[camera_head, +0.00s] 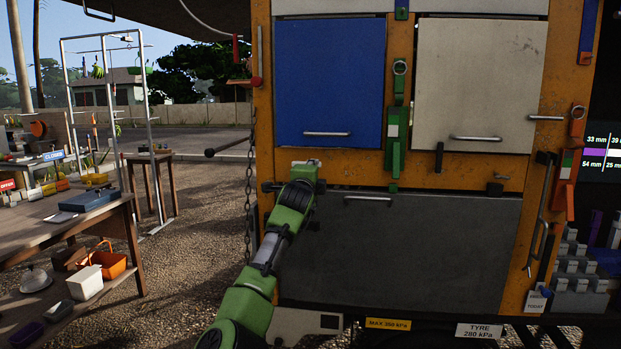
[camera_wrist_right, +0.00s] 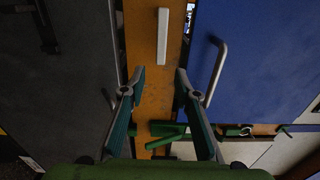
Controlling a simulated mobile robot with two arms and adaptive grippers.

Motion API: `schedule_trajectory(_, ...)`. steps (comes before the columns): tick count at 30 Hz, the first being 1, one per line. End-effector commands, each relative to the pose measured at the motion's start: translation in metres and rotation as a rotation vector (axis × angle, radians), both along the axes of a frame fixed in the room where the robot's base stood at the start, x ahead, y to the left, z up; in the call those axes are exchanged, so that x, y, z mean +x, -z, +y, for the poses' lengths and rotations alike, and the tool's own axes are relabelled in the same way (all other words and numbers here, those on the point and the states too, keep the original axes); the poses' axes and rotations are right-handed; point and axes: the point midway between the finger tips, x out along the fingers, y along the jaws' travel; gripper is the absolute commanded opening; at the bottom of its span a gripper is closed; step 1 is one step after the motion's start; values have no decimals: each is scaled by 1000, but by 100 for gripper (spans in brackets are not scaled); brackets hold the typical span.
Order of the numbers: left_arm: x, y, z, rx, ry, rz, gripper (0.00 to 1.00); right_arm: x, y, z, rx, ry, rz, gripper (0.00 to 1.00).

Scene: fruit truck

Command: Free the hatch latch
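The grey lower hatch (camera_head: 430,245) is closed under the blue door (camera_head: 328,75) and the cream door (camera_head: 478,80). A green latch (camera_head: 396,150) hangs between the doors, its lower end at the hatch's top edge. My green right arm rises in front of the hatch's left side; its gripper (camera_head: 305,172) is at the orange strip under the blue door. In the right wrist view my right gripper (camera_wrist_right: 160,80) is open and empty. A pale bar (camera_wrist_right: 162,35) lies on the strip beyond the fingertips. A green latch (camera_wrist_right: 166,135) shows below, partly behind a finger. My left gripper is not in view.
A red-and-green latch (camera_head: 566,165) and a long metal rod (camera_head: 540,215) are on the right post. A dark peg (camera_head: 440,155) hangs below the cream door. A chain (camera_head: 249,185) hangs at the truck's left edge. Tables with goods (camera_head: 120,197) stand left.

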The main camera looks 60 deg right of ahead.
Motion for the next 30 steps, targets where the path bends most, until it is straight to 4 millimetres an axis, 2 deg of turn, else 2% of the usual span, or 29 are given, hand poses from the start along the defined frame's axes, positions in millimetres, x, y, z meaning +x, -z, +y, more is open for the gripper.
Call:
schedule_trajectory(6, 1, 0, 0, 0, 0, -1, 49, -11, 0, 30, 0, -1, -3, 29)
schedule_trajectory(12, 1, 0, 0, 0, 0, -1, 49, -17, 0, 42, 1, -1, -2, 29)
schedule_trajectory(30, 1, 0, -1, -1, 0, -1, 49, -18, 0, 44, 1, -1, -2, 29)
